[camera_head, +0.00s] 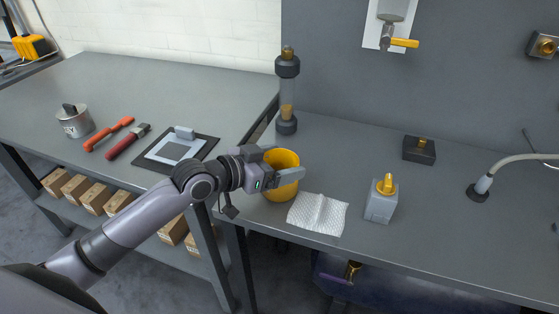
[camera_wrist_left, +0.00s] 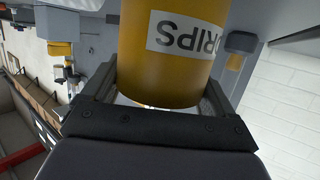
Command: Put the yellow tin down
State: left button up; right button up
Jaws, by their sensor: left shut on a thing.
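The yellow tin (camera_head: 281,188) is at the left end of the right-hand bench, left of a white textured cloth. My left gripper (camera_head: 287,176) is shut on the tin, with its fingers around the tin's sides. In the left wrist view, the yellow tin (camera_wrist_left: 175,65) fills the middle between the two fingers, with part of a white printed label showing. I cannot tell whether the tin's base touches the bench, as the gripper hides part of it. My right gripper is not in view.
The white cloth (camera_head: 318,214) lies right of the tin. A grey block with a yellow top (camera_head: 381,202) stands farther right. A clear cylinder with dark ends (camera_head: 287,92) stands behind the tin. The left bench (camera_head: 110,75) holds tools and a can. Open bench lies behind the cloth.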

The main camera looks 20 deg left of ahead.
pick_arm(q)
jog(key=shift+f, duration=0.25)
jog(key=o, duration=1.1)
jog(key=shift+c, duration=0.2)
jog(key=shift+s+a, duration=0.1)
jog(key=v, duration=0.7)
jog(key=shift+b, duration=0.3)
jog(key=shift+r, duration=0.1)
grip_shut()
dwell(0.5)
